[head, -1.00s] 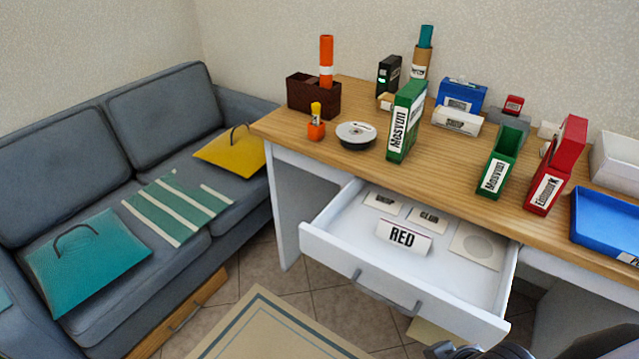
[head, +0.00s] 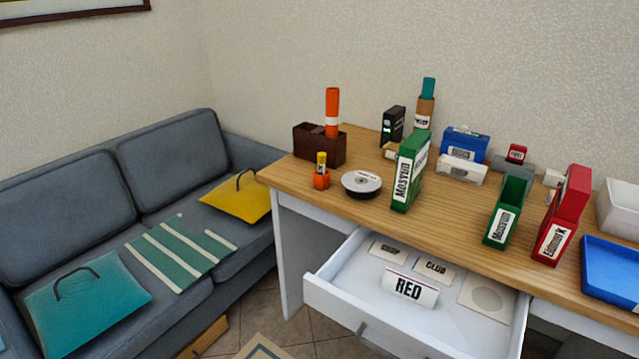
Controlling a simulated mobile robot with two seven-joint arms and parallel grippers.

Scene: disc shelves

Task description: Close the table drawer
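The white table drawer (head: 345,305) is pulled out from under the wooden desk top (head: 440,222). Its grey handle (head: 385,343) shows on the front panel at the bottom edge of the head view, partly cut off. Inside the drawer lie a white "RED" label block (head: 410,289), two smaller label cards, one reading "CLUB" (head: 434,269), and a square card with a round mark (head: 487,298). Neither of my grippers is in the head view.
A grey sofa (head: 100,215) with bags stands at the left. Some tiled floor (head: 262,312) shows between sofa and desk.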

